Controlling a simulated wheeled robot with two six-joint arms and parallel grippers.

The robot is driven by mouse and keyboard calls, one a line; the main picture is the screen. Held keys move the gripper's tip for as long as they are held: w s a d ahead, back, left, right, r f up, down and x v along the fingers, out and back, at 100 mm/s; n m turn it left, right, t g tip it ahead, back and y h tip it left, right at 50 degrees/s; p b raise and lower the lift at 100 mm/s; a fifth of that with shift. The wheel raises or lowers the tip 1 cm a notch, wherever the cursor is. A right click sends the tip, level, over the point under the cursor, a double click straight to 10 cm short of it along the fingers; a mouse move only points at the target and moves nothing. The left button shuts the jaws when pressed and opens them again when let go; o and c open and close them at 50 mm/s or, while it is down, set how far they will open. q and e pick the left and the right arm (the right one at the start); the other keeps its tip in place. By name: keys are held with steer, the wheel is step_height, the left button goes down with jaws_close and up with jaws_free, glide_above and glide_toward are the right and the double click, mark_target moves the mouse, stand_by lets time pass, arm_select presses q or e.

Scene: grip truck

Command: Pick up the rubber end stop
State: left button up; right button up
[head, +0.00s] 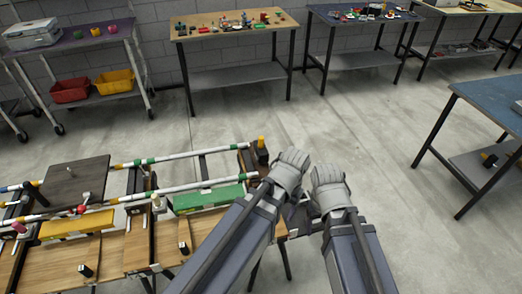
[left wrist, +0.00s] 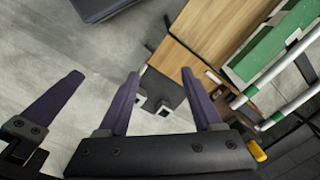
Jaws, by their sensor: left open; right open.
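In the head view both my forearms reach up from the bottom to the front right end of the wooden bench. My right gripper (head: 303,216) shows only as dark parts beside the bench end; its fingers are mostly hidden. My left gripper is hidden behind its own arm there.
The bench (head: 140,250) carries striped rails, a green plate (head: 208,198) and a yellow plate (head: 76,225). A yellow-topped black post (head: 262,150) stands at its far right corner. Other tables (head: 230,25) stand behind. The floor (head: 400,220) to the right is clear.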

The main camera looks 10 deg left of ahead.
arm_select(q)
steer(key=w+a+r+t+h+p, duration=0.1)
steer(key=w+a+r, duration=0.15)
steer(key=w, duration=0.85)
steer(key=w+a+r+p, duration=0.15)
steer(key=w+a, duration=0.25)
steer(key=w, duration=0.7)
steer(key=t+p, duration=0.1)
glide_above(261, 137)
steer(key=shift+s+r+n, duration=0.2)
steer(key=shift+r+n, duration=0.1)
steer(key=shift+n, duration=0.1)
steer(key=shift+s+f, duration=0.1)
steer(key=shift+f, duration=0.2)
steer(key=f+b, duration=0.7)
steer(key=shift+w+f+b, duration=0.2)
steer(key=shift+w+b, duration=0.1)
steer(key=shift+r, duration=0.1)
jaws_close()
